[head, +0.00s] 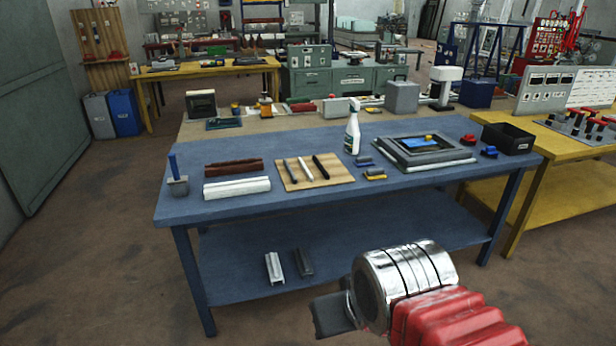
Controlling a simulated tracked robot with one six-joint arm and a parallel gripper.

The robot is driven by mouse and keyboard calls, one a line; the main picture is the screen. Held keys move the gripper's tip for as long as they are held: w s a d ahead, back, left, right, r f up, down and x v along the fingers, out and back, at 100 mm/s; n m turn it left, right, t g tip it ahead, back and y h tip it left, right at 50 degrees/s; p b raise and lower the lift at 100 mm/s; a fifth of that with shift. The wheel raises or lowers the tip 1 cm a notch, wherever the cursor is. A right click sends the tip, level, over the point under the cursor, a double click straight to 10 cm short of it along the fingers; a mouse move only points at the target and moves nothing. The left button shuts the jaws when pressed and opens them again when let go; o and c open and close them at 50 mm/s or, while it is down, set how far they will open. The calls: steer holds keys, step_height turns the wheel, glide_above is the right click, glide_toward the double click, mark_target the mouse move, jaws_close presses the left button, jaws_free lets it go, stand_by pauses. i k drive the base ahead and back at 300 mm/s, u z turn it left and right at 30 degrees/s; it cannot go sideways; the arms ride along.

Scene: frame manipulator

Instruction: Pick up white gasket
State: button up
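A long white ribbed strip (237,188), which looks like the white gasket, lies flat near the front edge of the blue table (330,203), left of the middle. A shorter white channel-like piece (274,267) lies on the table's lower shelf; I cannot tell whether it is also a gasket. My gripper (333,314) shows as a dark part at the bottom, beyond my silver and red arm. It is in front of the table, apart from both white pieces. Its fingers are not clear, so its opening cannot be told.
A brown strip (233,167) lies just behind the white one. A wooden board (315,183) with pen-like tools is to its right, and a blue-handled brush (177,178) to its left. A spray bottle (352,130), a framed panel (424,149) and a black bin (508,138) stand further right.

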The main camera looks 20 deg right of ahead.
mark_target(306, 171)
steer(key=k, duration=0.9)
steer(key=z, duration=0.5)
steer(key=i, duration=2.25)
steer(key=u, duration=0.5)
